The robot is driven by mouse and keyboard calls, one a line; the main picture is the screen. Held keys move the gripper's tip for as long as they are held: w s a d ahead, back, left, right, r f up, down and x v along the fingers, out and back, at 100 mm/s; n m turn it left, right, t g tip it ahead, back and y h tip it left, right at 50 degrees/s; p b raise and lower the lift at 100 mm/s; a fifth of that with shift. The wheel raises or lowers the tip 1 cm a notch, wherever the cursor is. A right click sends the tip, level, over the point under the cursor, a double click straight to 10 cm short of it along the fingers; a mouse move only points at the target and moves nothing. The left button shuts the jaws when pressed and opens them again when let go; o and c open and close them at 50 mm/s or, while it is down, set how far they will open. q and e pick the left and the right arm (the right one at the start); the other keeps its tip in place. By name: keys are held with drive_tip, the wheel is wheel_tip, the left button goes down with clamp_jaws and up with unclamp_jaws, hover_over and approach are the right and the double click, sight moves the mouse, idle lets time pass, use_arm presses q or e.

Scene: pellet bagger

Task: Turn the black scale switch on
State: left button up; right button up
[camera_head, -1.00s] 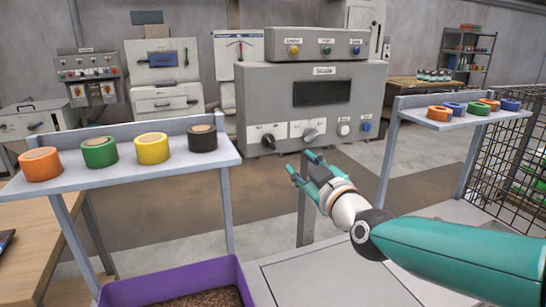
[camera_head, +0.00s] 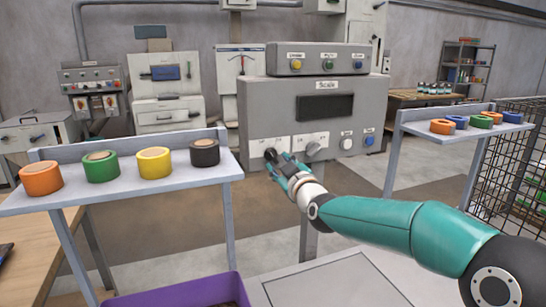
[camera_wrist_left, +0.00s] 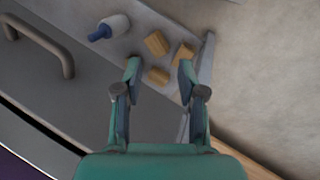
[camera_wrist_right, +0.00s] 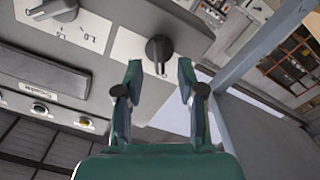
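The scale (camera_head: 230,125) is a grey box with a dark display. Its black switch (camera_head: 270,154) is a rotary knob on a white plate at the lower left, partly covered by my right gripper (camera_head: 284,164). In the right wrist view the black switch (camera_wrist_right: 159,48) lies just beyond and between the fingertips of my right gripper (camera_wrist_right: 160,72), which is open. The knob's narrow end points toward the gripper in that view; I cannot tell whether the fingers touch it. My left gripper (camera_wrist_left: 159,68) is open and empty in its wrist view.
A grey knob (camera_head: 313,149) sits right of the black switch, then white (camera_head: 346,144) and blue (camera_head: 369,140) buttons. A shelf with tape rolls (camera_head: 155,163) stands left, another shelf (camera_head: 402,113) right. A purple bin (camera_head: 180,294) is below.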

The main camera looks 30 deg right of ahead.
sight(274, 159)
drive_tip(key=shift+p+x, duration=0.35)
drive_tip(key=shift+x, duration=1.6)
